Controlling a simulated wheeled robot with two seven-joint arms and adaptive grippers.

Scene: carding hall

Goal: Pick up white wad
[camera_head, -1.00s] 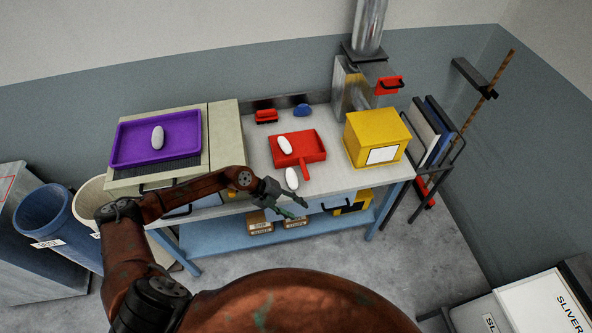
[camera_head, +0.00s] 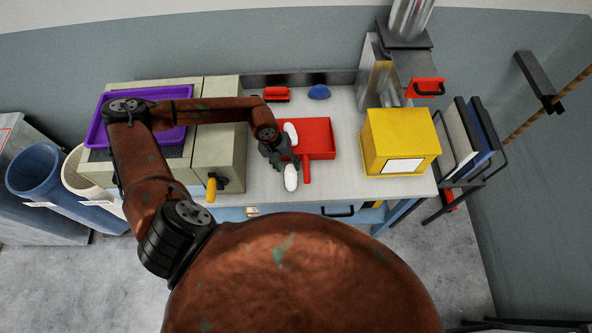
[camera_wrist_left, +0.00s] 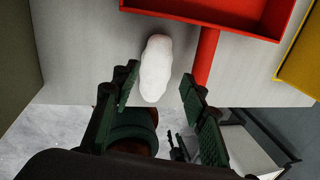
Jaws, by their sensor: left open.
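A white wad (camera_head: 290,177) lies on the grey bench near its front edge, left of the handle of a red pan (camera_head: 322,140). It also shows in the left wrist view (camera_wrist_left: 155,68). My left gripper (camera_head: 287,164) is open just above this wad. In the left wrist view, the wad appears between the two green fingertips (camera_wrist_left: 158,84), not gripped. A second white wad (camera_head: 290,133) is in the left part of the red pan, partly hidden by my gripper.
My left arm crosses in front of the purple tray (camera_head: 97,134) on the beige machine (camera_head: 218,150). A yellow box (camera_head: 400,142) stands right of the pan. A red brush (camera_head: 276,94) and a blue item (camera_head: 319,92) lie at the back. Bench between pan and box is clear.

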